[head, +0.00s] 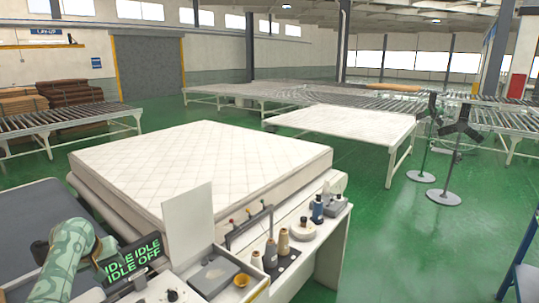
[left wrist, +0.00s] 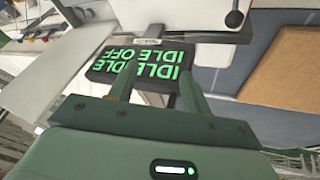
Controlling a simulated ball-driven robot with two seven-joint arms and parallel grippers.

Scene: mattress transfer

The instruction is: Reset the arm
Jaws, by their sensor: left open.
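My left arm (head: 66,262), pale green, comes in at the lower left of the head view, beside a black display panel (head: 132,262) with green "IDLE" and "OFF" text. In the left wrist view my left gripper (left wrist: 158,84) is open, its two fingers apart with nothing held between them. The display panel (left wrist: 140,66) shows upside down just beyond the fingers; I cannot tell whether they touch it. My right gripper is not in view.
A white quilted mattress (head: 205,165) lies on a machine bed behind the workstation. Thread cones (head: 283,240) and small tools crowd the white worktop. A white table (head: 345,125) and roller conveyors (head: 300,95) stand beyond.

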